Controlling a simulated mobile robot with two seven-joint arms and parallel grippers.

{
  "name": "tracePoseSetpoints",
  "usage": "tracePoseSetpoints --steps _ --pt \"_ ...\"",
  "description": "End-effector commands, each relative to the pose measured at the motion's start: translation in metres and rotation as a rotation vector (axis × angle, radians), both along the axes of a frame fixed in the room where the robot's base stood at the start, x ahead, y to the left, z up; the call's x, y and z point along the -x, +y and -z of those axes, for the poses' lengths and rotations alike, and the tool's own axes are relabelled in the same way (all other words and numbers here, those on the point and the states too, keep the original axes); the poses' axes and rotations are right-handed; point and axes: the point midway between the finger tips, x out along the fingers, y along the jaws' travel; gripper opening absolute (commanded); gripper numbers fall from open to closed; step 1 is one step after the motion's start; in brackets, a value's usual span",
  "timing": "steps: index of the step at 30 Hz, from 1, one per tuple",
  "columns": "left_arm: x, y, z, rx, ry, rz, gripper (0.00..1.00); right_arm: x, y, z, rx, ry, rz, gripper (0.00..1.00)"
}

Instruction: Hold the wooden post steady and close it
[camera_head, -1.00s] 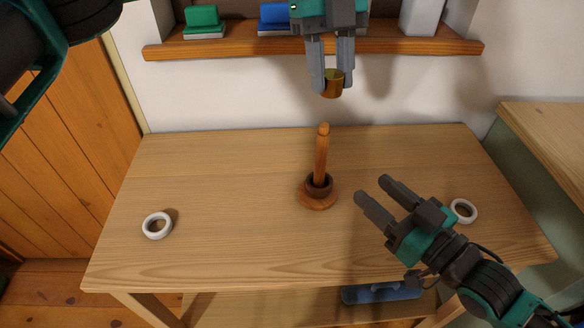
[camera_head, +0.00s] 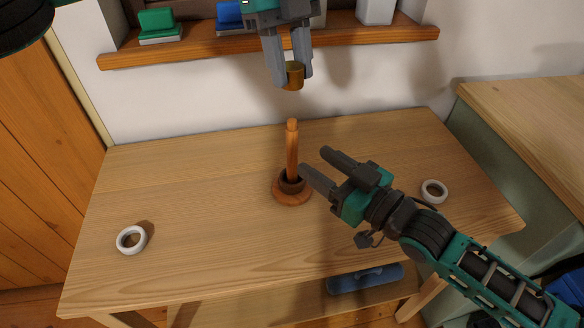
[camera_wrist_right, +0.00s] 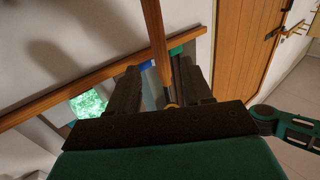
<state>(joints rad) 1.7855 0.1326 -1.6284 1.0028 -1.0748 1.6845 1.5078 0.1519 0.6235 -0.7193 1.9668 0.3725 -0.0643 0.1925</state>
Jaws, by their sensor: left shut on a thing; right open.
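The wooden post (camera_head: 292,150) stands upright on a round wooden base on the table, with a dark brown ring (camera_head: 291,184) around its foot. My left gripper (camera_head: 289,72) is above and behind the post, shut on a small golden-brown cylindrical cap (camera_head: 293,78). The cap is apart from the post top. My right gripper (camera_head: 314,166) is open just right of the post, its fingers pointing toward it. In the right wrist view the post (camera_wrist_right: 154,30) rises beyond the open fingers (camera_wrist_right: 160,88); whether they touch it is unclear.
A white ring (camera_head: 131,240) lies at the table's left and another white ring (camera_head: 433,191) at the right. The shelf (camera_head: 200,48) at the back holds a green item (camera_head: 158,24) and others. A blue object (camera_head: 365,279) sits below the front edge. The table (camera_head: 200,180) is otherwise clear.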

Motion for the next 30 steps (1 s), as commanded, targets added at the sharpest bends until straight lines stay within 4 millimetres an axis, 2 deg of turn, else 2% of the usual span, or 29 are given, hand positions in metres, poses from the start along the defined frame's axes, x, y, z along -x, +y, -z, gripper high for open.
tracePoseSetpoints --steps 6,12,25,30 --pt "0.000 0.000 0.000 0.000 0.000 0.000 0.07 -0.030 0.031 -0.002 0.000 -0.003 -0.001 0.50" --pt "0.000 0.000 0.000 0.000 0.000 0.000 0.07 -0.046 0.047 -0.001 0.000 -0.001 0.000 0.50" --pt "0.000 0.000 0.000 0.000 0.000 0.000 0.07 -0.051 0.052 0.000 0.001 0.000 -0.001 0.50" --pt "0.000 0.000 0.000 0.000 0.000 0.000 0.07 -0.051 0.052 0.000 0.001 0.000 -0.001 0.34"
